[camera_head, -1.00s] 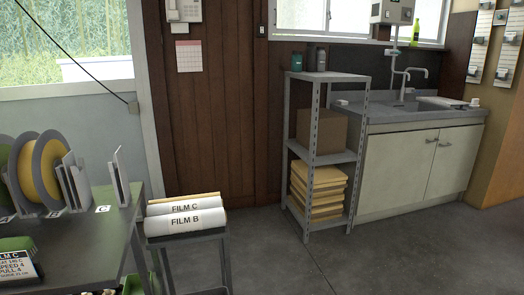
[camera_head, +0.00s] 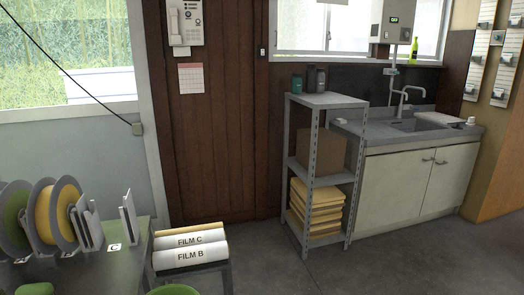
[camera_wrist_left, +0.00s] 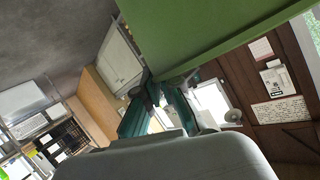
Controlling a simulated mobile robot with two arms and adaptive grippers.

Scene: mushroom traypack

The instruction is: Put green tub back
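The rim of a round green tub (camera_head: 172,290) shows at the bottom edge of the head view; the rest is cut off. In the left wrist view a broad green wall of the tub (camera_wrist_left: 205,30) fills the top. My left gripper (camera_wrist_left: 168,85) has its dark teal fingers at the lower edge of that green wall and appears closed on it. The exact contact is partly hidden. My left gripper and my right gripper are both outside the head view.
A green table (camera_head: 110,262) with film reels (camera_head: 62,212) and upright dividers stands at left. A low stand with film rolls (camera_head: 190,247) is beside it. A grey shelf (camera_head: 325,100) and a sink cabinet (camera_head: 415,180) stand behind. The floor (camera_head: 420,265) at right is clear.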

